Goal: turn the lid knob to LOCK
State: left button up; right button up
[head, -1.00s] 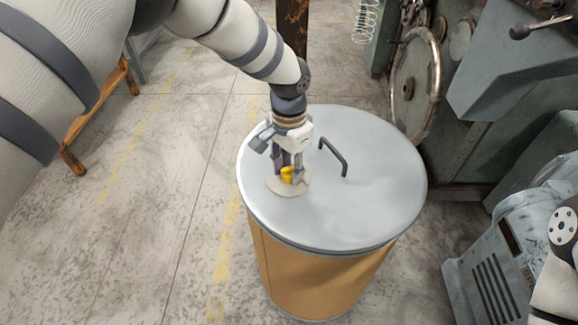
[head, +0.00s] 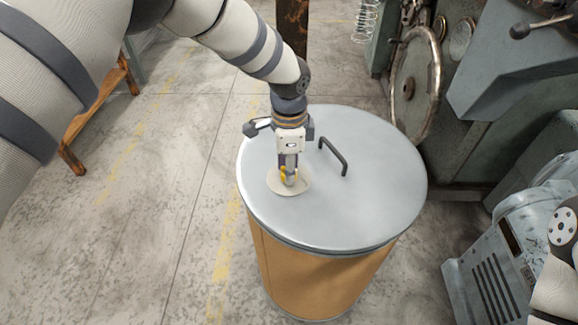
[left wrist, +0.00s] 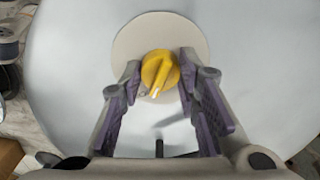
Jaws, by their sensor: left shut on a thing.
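The yellow lid knob (left wrist: 160,70) sits on a round beige plate (left wrist: 138,34) on the grey lid (head: 370,205) of a tan drum. In the wrist view the knob's white mark points toward the bottom, slightly left. In the head view the knob (head: 283,173) is mostly covered by my fingers. My left gripper (head: 289,179) reaches down from above, its two fingers on either side of the knob and shut on it. No LOCK lettering is readable in either view. My right gripper is out of view.
A dark bent handle (head: 335,156) stands on the lid just right of my left gripper. Grey machinery with a handwheel (head: 415,85) stands behind right, and a grey motor housing (head: 495,265) at right. The floor left of the drum is clear.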

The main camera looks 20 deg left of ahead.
pick_arm(q)
jog(key=shift+f, duration=0.1)
dwell(0.3)
jog(key=o, duration=1.2)
jog(key=shift+a, duration=0.1)
notch_tip(320, 180, up, 12)
jog(key=shift+r, duration=0.1)
jog(key=shift+s, duration=0.1)
